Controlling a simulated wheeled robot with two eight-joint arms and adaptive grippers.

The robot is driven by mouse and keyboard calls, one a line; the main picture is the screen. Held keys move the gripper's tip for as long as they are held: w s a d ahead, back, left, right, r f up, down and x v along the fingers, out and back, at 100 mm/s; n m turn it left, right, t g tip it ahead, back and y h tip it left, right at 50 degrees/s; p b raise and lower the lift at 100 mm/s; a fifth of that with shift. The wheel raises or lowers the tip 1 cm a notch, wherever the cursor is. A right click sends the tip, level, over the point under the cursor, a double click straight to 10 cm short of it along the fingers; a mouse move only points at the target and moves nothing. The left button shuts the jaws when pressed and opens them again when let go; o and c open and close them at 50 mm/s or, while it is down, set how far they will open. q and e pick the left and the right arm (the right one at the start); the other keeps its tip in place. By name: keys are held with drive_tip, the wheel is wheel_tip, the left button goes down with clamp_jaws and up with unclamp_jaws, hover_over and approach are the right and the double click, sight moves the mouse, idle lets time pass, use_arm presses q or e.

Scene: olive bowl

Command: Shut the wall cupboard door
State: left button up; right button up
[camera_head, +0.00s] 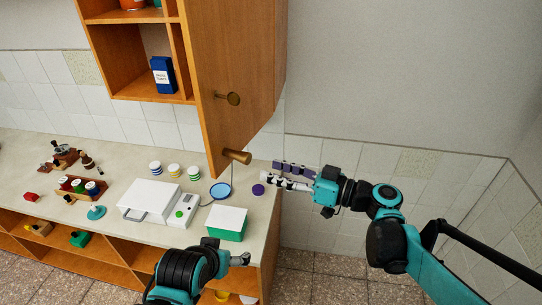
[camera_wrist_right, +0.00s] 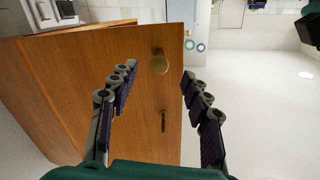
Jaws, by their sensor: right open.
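The wall cupboard (camera_head: 124,52) hangs on the wall at the upper left in the head view, its shelves exposed. Its wooden door (camera_head: 240,50) stands swung open at the right side of the cupboard.
The counter (camera_head: 130,228) below holds a white device (camera_head: 150,200), a white-and-green box (camera_head: 228,222), a blue-rimmed round item (camera_head: 220,190), a purple disc (camera_head: 258,190) and several small jars. A blue box (camera_head: 163,76) stands inside the cupboard. The wall right of the door is bare.

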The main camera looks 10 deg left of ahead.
sight(249, 159)
drive_tip(key=shift+y, duration=0.3)
drive_tip(key=x, duration=0.8)
drive_tip(key=shift+w+a+r+p, duration=0.25)
drive_tip(key=shift+r+p, duration=0.05)
drive_tip(key=shift+p, duration=0.1)
clamp_jaws()
